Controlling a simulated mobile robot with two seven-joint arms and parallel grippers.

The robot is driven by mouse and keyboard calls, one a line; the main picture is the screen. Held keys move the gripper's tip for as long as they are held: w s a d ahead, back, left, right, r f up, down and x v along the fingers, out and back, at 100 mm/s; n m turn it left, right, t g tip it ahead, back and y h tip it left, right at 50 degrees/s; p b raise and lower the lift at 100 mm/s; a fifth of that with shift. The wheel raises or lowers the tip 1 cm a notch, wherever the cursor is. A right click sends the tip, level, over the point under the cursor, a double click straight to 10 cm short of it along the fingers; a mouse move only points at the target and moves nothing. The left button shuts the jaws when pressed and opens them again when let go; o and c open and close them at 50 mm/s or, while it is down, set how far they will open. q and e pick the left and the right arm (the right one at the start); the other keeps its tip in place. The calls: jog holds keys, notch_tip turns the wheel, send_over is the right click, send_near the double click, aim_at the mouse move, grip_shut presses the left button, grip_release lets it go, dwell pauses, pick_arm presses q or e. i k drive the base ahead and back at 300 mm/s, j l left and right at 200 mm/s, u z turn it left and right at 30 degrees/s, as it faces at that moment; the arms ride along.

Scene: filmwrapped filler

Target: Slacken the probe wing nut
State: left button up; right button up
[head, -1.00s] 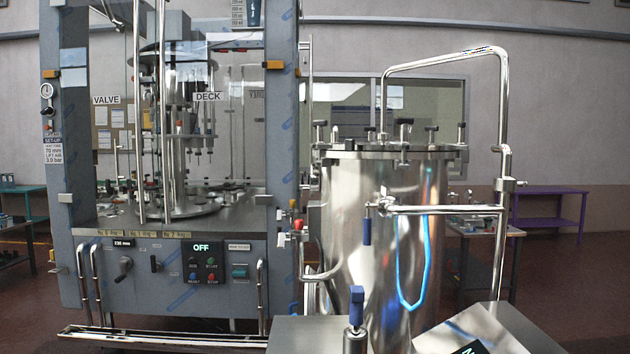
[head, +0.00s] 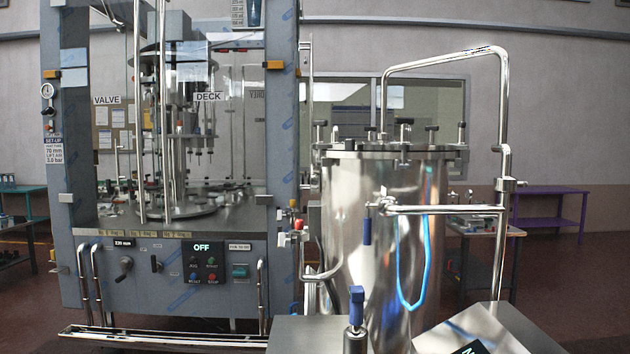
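I cannot single out the probe wing nut at this distance. The filling machine (head: 72,215) stands at the left, with glass panels marked VALVE and DECK. Behind the glass, a column with several nozzles (head: 197,145) rises over a round deck plate (head: 180,211). Small fittings there are too fine to tell apart. A steel tank (head: 345,220) stands right of the machine, with several dark-topped clamp knobs (head: 406,125) around its lid. A bright fitting (head: 384,203) with a hanging blue handle (head: 367,231) sits at its front pipe. Neither of my grippers is in view.
A control panel (head: 203,262) reads OFF. A steel rail (head: 160,338) runs low before the machine. A blue-handled valve (head: 356,308) and grey boxes stand close at the bottom. A bent pipe (head: 503,130) arches beside the tank. A purple table (head: 550,191) stands behind, right.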

aim_at(282, 239)
jog(key=i+j+z, duration=0.15)
jog(key=j, duration=0.5)
jog(key=i+j+z, duration=0.2)
jog(key=j, duration=0.4)
jog(key=j+z, duration=0.15)
jog(key=j, duration=0.5)
jog(key=z, duration=0.45)
jog(key=i+j+z, duration=0.1)
jog(key=j+z, duration=0.4)
jog(key=z, duration=0.2)
jog(key=j+z, duration=0.3)
jog(key=i, duration=0.05)
